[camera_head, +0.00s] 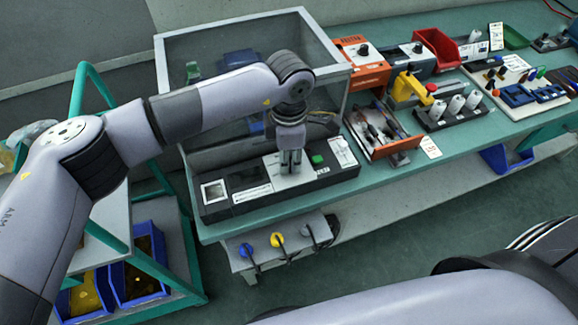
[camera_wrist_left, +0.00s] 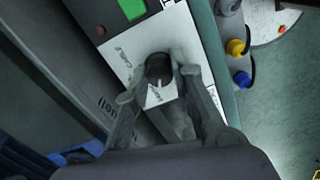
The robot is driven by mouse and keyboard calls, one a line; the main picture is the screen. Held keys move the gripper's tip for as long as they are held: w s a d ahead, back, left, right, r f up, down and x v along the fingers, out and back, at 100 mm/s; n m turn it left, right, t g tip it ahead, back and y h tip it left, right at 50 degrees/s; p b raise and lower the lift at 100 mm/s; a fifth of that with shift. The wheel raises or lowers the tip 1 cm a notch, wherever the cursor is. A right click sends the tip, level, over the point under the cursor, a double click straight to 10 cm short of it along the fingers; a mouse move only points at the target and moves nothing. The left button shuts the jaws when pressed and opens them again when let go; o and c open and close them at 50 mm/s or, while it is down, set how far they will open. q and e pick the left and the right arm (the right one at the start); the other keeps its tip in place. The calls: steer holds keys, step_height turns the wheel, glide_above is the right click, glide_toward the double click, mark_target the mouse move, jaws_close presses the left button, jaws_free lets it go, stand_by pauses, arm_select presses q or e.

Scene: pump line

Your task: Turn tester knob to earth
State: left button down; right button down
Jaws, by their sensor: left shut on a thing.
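The tester (camera_head: 215,208) is a long dark box with pale panels along the front of the green bench. My left gripper (camera_head: 291,166) points down at its middle, left of a green button (camera_head: 317,159), and hides the knob there. In the left wrist view the round dark tester knob (camera_wrist_left: 159,68) sits on a white label plate reading "CABLE" on one side. A pale pointer mark shows on the knob, on the side towards the gripper. My left gripper's fingers (camera_wrist_left: 158,86) are closed around the knob from both sides. My right gripper is out of view.
A clear-walled enclosure (camera_head: 215,45) stands behind the tester. An orange open drawer (camera_head: 395,149) with tools is to its right. Blue, yellow and grey plugs (camera_head: 277,240) hang below the bench's front edge. A green-framed rack with blue bins (camera_head: 140,277) stands at left.

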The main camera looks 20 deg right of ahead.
arm_select(q)
steer(key=shift+f+m+b, duration=0.1)
steer(key=shift+m+b, duration=0.7)
steer(key=shift+b, duration=0.15)
steer(key=shift+m+b, duration=0.35)
steer(key=shift+m, duration=0.05)
steer(key=c, duration=1.4)
jaws_free()
steer(key=shift+r, duration=0.3)
step_height(320, 180, up, 12)
steer(key=shift+f, duration=0.15)
